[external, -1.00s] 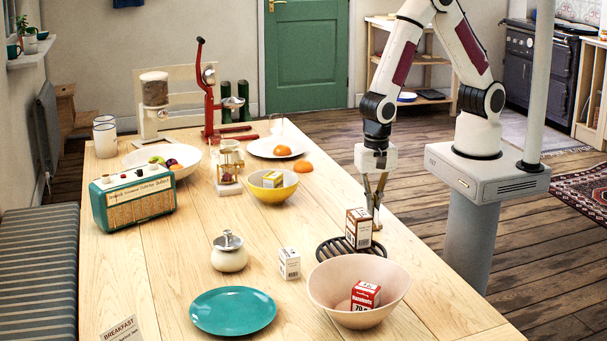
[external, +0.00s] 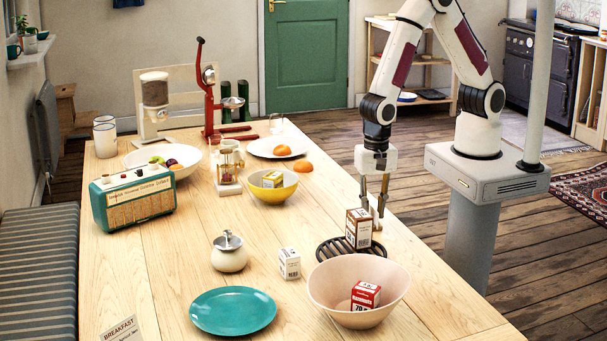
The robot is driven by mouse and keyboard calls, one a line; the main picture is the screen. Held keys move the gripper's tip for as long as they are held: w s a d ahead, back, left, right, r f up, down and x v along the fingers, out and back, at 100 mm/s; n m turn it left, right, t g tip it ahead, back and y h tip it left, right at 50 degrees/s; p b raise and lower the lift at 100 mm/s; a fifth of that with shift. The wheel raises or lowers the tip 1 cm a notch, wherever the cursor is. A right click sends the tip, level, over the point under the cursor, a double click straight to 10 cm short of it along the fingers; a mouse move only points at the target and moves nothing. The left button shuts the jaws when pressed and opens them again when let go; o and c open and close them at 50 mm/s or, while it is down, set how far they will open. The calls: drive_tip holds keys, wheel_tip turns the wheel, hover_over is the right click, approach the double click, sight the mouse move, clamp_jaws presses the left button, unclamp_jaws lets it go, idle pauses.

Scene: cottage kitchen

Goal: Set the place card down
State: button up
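A place card reading "BREAKFAST" (external: 122,328) stands at the near left of the wooden table, partly cut off by the bottom edge of the picture. My gripper (external: 373,207) is far from it, at the table's right side. The box stands upright at the black slatted trivet (external: 326,250) and hides part of the fingertips.
A pink bowl (external: 325,286) holding a red box (external: 365,295) stands in front of the trivet. A teal plate (external: 233,311), a white box (external: 289,263) and a lidded jar (external: 229,253) stand between card and trivet. Bare table lies left of the jar.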

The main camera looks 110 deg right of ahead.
drive_tip(key=shift+r, duration=0.1)
wheel_tip(320, 180, up, 8)
drive_tip(key=shift+w, duration=0.25)
idle(0.4)
idle(0.7)
drive_tip(key=s+d+r+n+t, duration=0.1)
drive_tip(key=s+d+r+n, duration=0.25)
drive_tip(key=r, duration=0.35)
drive_tip(key=s+d+r+n+t, duration=0.1)
drive_tip(key=s+d+r+n, duration=0.1)
drive_tip(key=r+n, duration=0.35)
drive_tip(key=s+d+r+n+t, duration=0.1)
drive_tip(key=s+d+r+n, duration=0.2)
drive_tip(key=s, duration=0.4)
drive_tip(key=s+d+r+n+t, duration=0.2)
drive_tip(key=s+d+r+n, duration=0.1)
drive_tip(key=s+r+n, duration=0.3)
drive_tip(key=shift+s+d+r+n+t, duration=0.15)
drive_tip(key=shift+s+d+n+t, duration=0.15)
drive_tip(key=shift+n, duration=0.2)
drive_tip(key=shift+o, duration=0.2)
